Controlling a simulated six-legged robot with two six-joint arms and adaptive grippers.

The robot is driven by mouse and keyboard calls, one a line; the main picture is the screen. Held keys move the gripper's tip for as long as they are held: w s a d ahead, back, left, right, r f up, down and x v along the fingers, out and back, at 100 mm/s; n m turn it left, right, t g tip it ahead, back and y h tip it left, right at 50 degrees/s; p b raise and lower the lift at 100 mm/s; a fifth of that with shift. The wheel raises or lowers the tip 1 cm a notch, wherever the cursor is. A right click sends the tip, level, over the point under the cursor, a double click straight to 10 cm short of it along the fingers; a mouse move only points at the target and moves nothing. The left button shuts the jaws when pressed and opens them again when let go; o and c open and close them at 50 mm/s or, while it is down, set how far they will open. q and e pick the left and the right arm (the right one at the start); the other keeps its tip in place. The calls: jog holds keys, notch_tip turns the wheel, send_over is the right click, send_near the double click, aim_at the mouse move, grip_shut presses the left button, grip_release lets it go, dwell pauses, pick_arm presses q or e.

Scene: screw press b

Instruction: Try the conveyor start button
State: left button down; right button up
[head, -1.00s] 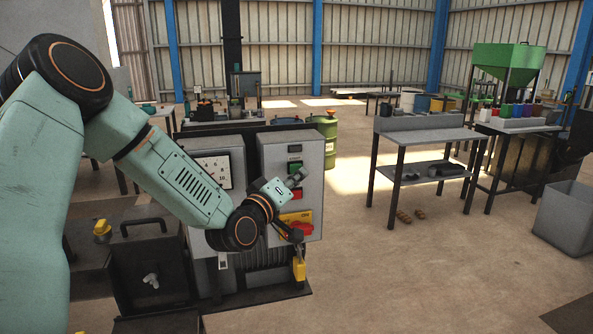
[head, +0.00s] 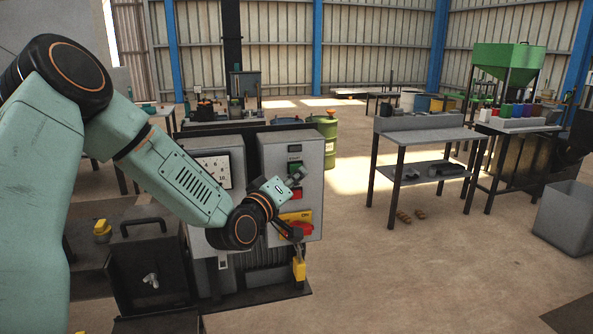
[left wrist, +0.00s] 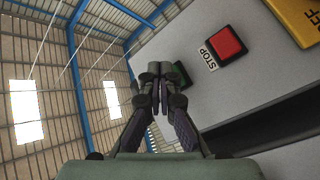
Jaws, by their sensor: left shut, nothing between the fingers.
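A grey control box (head: 310,150) on the press carries a green button (head: 294,166), with a red button (head: 296,195) below it. My left gripper (head: 300,175) is shut and empty, right at the green button in the head view. In the left wrist view the closed fingertips (left wrist: 154,72) overlap the edge of the green button (left wrist: 182,73) and partly hide it. I cannot tell whether they touch it. The red button (left wrist: 227,44) with a STOP label (left wrist: 208,58) is beside it, clear of the fingers. My right gripper is not in view.
A yellow plate with a red rotary switch (head: 301,230) is below the buttons, and a yellow padlock (head: 299,269) hangs under it. A grey worktable (head: 428,135) stands to the right, with open floor between.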

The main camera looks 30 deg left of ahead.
pick_arm(q)
jog(key=shift+w+a, duration=0.2)
jog(key=shift+w+a, duration=0.25)
jog(key=shift+a, duration=0.1)
dwell(0.9)
jog(key=shift+d, duration=0.15)
jog(key=shift+s+d, duration=0.55)
jog(key=shift+d, duration=0.1)
jog(key=shift+s+d, duration=1.6)
jog(key=shift+d, duration=0.2)
